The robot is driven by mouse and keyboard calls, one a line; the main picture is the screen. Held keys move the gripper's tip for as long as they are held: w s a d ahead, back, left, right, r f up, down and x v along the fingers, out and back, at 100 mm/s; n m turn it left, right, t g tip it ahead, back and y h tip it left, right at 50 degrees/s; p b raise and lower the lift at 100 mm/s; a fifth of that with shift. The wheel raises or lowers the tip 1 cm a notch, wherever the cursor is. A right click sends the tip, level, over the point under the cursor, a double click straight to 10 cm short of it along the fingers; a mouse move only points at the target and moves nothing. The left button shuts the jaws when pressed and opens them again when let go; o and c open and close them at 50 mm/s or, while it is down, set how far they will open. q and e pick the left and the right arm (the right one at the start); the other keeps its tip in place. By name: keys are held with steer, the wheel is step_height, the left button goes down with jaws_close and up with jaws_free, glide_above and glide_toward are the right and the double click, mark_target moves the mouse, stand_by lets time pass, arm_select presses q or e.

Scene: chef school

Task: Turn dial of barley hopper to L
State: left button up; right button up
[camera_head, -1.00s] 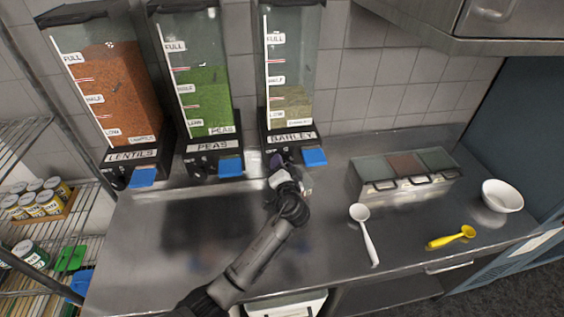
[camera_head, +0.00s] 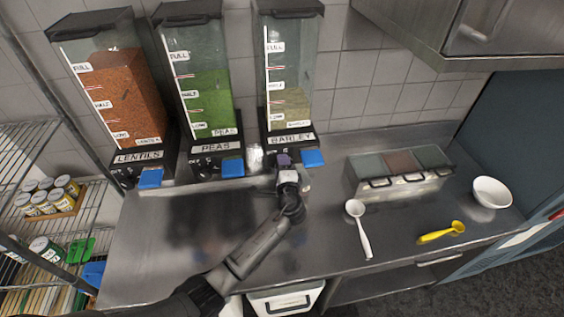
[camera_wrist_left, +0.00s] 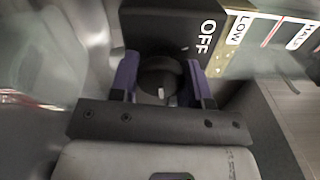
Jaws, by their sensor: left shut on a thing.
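The barley hopper (camera_head: 286,104) stands against the wall, third in a row, with a low pale grain level and a black base labelled BARLEY. In the left wrist view its dial (camera_wrist_left: 160,78) is a round black knob with a small white mark. An OFF label (camera_wrist_left: 207,38) shows to the upper right of it. My left gripper (camera_head: 283,160) is at the front of the hopper base, left of the blue flap. In the wrist view its purple fingers (camera_wrist_left: 162,82) are on both sides of the dial, shut on it. An L mark cannot be read. My right gripper is out of view.
The lentils hopper (camera_head: 112,90) and peas hopper (camera_head: 197,90) stand to the left. A pale blurred thing (camera_head: 255,157) shows between the peas and barley bases. A lidded container (camera_head: 400,172), white spoon (camera_head: 359,230), yellow spoon (camera_head: 440,232) and white bowl (camera_head: 492,192) are on the right.

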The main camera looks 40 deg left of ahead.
arm_select(q)
steer(key=shift+m+p, duration=0.3)
steer(key=shift+m, duration=0.3)
steer(key=o, duration=0.9)
steer(key=shift+o, duration=0.2)
steer(key=b+v, duration=0.1)
steer(key=v, duration=1.3)
steer(key=shift+b, duration=0.3)
steer(key=shift+w, duration=0.1)
